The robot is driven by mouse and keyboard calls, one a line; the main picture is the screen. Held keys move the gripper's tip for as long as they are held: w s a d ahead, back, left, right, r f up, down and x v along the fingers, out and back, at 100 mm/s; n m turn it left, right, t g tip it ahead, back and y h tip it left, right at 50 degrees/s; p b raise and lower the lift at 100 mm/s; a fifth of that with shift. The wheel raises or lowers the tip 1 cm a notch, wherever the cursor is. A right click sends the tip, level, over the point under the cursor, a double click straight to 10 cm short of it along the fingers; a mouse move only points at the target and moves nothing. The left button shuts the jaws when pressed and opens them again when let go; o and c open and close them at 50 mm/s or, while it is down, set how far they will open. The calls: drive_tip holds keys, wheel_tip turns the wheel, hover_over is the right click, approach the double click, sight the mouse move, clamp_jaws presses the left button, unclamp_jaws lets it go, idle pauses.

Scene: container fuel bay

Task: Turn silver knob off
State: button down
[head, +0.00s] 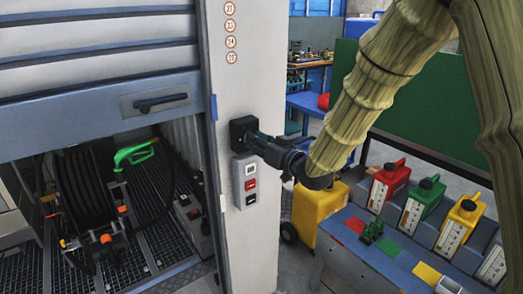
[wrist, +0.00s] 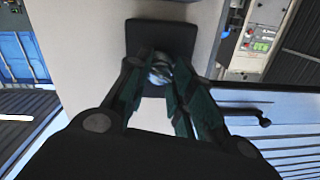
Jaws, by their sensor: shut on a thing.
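The silver knob (wrist: 160,70) sits on a black square plate on the pale post. The black plate (head: 241,131) shows in the head view on the post, above a small control panel, and the knob there is hidden behind my gripper. My gripper (head: 262,143) reaches the plate from the right. In the wrist view my gripper (wrist: 160,82) has its two fingers on either side of the knob, shut on it. The knob's marking and its turned angle cannot be read.
A grey panel (head: 250,183) with white, red and black switches is just below. Left is a roller shutter (head: 95,60) with a black handle (head: 160,102) over a hose reel (head: 85,195). Right, a blue bench (head: 345,262) carries red, green and yellow cans.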

drive_tip(key=shift+w+r+n+b, duration=0.1)
drive_tip(key=shift+r+n+b, duration=0.05)
drive_tip(key=shift+n+b, duration=0.9)
drive_tip(key=shift+r+n+b, duration=0.1)
drive_tip(key=shift+n+b, duration=0.7)
drive_tip(key=shift+n, duration=0.45)
drive_tip(key=shift+r, duration=0.1)
drive_tip(key=c, duration=1.2)
unclamp_jaws()
drive_tip(key=shift+w, duration=0.1)
drive_tip(key=shift+f, duration=0.2)
drive_tip(key=v, duration=1.2)
